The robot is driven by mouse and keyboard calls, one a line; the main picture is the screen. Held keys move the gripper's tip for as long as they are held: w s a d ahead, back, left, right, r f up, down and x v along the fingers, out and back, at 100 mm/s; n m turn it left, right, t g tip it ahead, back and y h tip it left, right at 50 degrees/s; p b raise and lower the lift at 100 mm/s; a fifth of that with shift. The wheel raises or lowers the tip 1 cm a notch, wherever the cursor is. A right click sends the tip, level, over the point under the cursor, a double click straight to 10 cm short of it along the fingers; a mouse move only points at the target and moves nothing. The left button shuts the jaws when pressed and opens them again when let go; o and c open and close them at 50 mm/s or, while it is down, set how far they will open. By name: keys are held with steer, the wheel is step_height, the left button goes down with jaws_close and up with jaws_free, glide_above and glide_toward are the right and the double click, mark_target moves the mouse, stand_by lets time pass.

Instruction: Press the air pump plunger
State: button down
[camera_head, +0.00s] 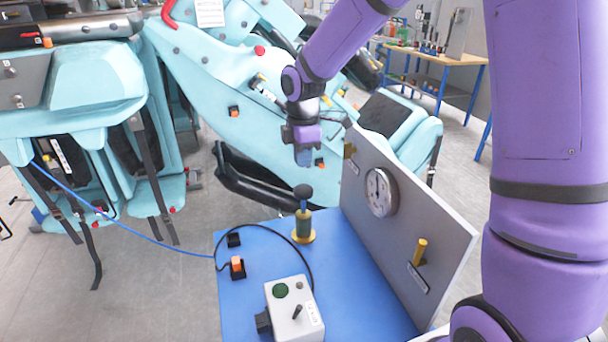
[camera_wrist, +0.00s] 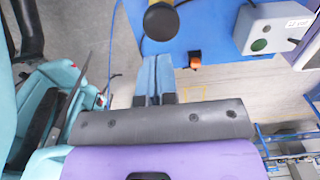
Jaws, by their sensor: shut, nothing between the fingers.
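In the wrist view the knob (camera_wrist: 161,21) shows at the top, just beyond my fingertips. My gripper (camera_head: 304,160) points down and hangs above the knob, with a visible gap between them. Its two light-blue fingers (camera_wrist: 156,58) are together with nothing between them. The lower rod and pump body are mostly hidden by the knob in the wrist view.
A grey upright panel with a round gauge (camera_head: 381,192) and a yellow handle (camera_head: 419,252) stands right of the pump. A grey control box (camera_head: 294,310) and an orange switch (camera_head: 237,267) are nearer. Turquoise coaster seats (camera_head: 215,70) stand behind. A blue hose (camera_head: 125,224) runs left.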

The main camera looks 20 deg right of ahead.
steer(key=shift+r, duration=1.1)
stand_by(0.8)
